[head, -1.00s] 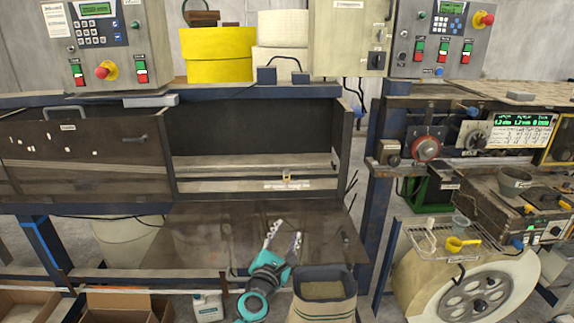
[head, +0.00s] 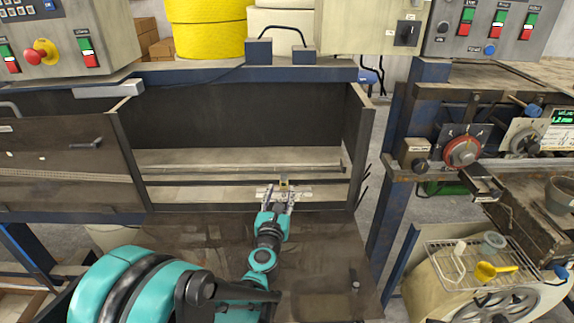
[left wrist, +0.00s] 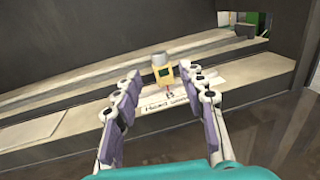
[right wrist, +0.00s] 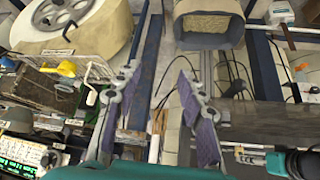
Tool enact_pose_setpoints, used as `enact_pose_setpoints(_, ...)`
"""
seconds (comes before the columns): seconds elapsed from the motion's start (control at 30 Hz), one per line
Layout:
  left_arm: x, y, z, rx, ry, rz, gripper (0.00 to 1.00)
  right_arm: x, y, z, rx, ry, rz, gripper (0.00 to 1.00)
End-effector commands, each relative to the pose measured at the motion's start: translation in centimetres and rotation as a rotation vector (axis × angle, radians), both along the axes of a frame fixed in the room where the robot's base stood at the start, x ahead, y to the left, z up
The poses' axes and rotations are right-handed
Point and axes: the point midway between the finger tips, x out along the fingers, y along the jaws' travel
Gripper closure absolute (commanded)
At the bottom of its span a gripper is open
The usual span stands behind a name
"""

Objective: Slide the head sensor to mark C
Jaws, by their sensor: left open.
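The head sensor (head: 284,184) is a small yellow block with a grey top on the rail inside the open bay. It also shows in the left wrist view (left wrist: 163,76), above a white label strip (left wrist: 168,96) whose marks are too small to read here. My left gripper (head: 277,196) is open in front of the sensor. In the left wrist view its two fingers (left wrist: 162,108) stand on either side of the sensor, apart from it. My right gripper (right wrist: 155,95) is open and empty in the right wrist view, away from the bay; it is out of the head view.
The bay has a side wall (head: 359,150) at the right and a dark sliding panel (head: 60,165) at the left. A brown table top (head: 325,255) lies below. A machine with a red dial (head: 461,152) and a wire rack (head: 470,262) stand at the right.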

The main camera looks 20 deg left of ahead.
Motion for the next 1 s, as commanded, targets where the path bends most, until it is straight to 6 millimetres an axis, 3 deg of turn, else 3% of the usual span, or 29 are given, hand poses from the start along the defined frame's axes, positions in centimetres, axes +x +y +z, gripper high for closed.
enact_pose_setpoints(0.17,1.2,0.2,-0.1,0.001,0.0,0.0,0.59,0.0,0.0,-0.2,0.0,0.001,0.0,0.6)
enact_pose_setpoints(0.4,5.1,0.6,-0.1,0.001,0.0,-0.001,0.59,0.0,0.0,-0.6,0.0,0.0,0.0,0.6)
enact_pose_setpoints(0.6,7.3,0.9,-0.1,0.001,0.0,-0.001,0.59,0.0,0.0,-0.8,0.0,0.0,0.0,0.6)
enact_pose_setpoints(0.93,7.7,0.9,0.0,0.001,0.0,-0.001,0.59,0.0,0.0,-0.8,0.0,0.0,0.0,0.6)
enact_pose_setpoints(1.0,7.7,0.9,0.0,0.001,0.0,-0.001,0.77,0.0,0.0,-0.8,0.0,0.0,0.0,0.6)
